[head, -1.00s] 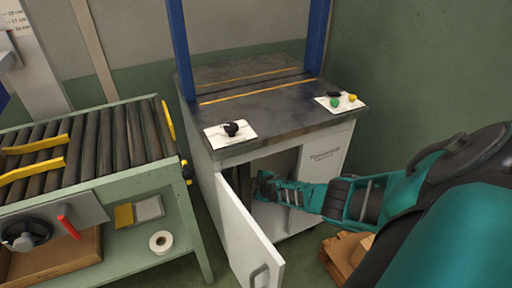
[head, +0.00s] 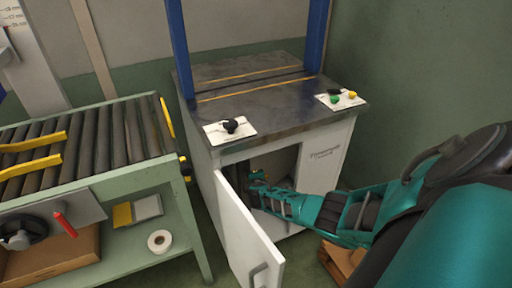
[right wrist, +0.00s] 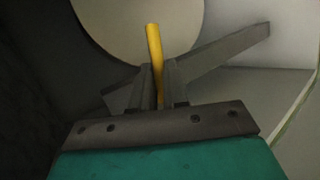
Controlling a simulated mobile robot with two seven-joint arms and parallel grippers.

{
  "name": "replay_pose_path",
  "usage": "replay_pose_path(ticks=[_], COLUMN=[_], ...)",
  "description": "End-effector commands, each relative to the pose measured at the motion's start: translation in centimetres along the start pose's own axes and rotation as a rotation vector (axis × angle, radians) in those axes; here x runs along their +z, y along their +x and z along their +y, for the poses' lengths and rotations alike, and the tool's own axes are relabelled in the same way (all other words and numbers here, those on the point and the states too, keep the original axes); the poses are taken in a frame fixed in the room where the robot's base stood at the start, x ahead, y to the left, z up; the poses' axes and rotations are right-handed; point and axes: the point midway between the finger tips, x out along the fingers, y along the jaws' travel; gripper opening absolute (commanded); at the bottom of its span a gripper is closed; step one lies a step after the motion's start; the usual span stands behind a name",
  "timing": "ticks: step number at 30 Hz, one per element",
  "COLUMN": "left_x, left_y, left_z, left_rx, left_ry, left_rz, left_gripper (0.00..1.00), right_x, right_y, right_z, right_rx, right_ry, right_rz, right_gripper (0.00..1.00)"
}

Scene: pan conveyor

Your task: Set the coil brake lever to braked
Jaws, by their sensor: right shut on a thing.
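The coil brake lever (right wrist: 154,48) is a yellow bar in the right wrist view. It stands nearly upright, leaning slightly, in front of a pale round disc (right wrist: 115,22), which looks like the coil. My right gripper (right wrist: 162,72) is shut on the lever, with one dark finger on each side of it. In the head view my right gripper (head: 257,177) reaches into the open cabinet (head: 325,165) under the dark worktop. The lever's lower end is hidden between the fingers. Any brake markings are not visible. My left gripper is not in view.
The white cabinet door (head: 246,232) stands open to the left of my right arm. A wooden crate (head: 340,262) sits on the floor below the arm. A roller conveyor (head: 85,142) with a red-handled lever (head: 65,225) stands at the left.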

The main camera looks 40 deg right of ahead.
Motion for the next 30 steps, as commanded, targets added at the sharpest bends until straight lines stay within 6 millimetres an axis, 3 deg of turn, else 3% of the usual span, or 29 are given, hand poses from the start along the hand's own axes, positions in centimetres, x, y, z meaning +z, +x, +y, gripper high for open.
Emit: replay_pose_path(ticks=[8, 9, 16, 24, 30], left_x=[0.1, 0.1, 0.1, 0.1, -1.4], left_y=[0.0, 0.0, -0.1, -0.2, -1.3], left_z=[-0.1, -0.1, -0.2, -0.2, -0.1], left_rx=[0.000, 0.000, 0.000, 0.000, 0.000], left_ry=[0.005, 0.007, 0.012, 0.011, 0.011], left_rz=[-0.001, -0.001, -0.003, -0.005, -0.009], left_gripper=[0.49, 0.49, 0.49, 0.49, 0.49], right_x=[-0.2, -0.2, -0.1, 0.0, 0.0], right_y=[0.0, 0.0, 0.0, -0.2, -2.4], right_z=[0.2, 0.2, 0.1, 0.1, 0.4], right_rx=[0.003, 0.003, 0.002, 0.000, 0.000], right_ry=[-0.002, -0.002, -0.001, -0.001, -0.002], right_rz=[0.004, 0.004, 0.002, 0.001, 0.003], right_gripper=[0.00, 0.18, 0.40, 0.40, 0.40])
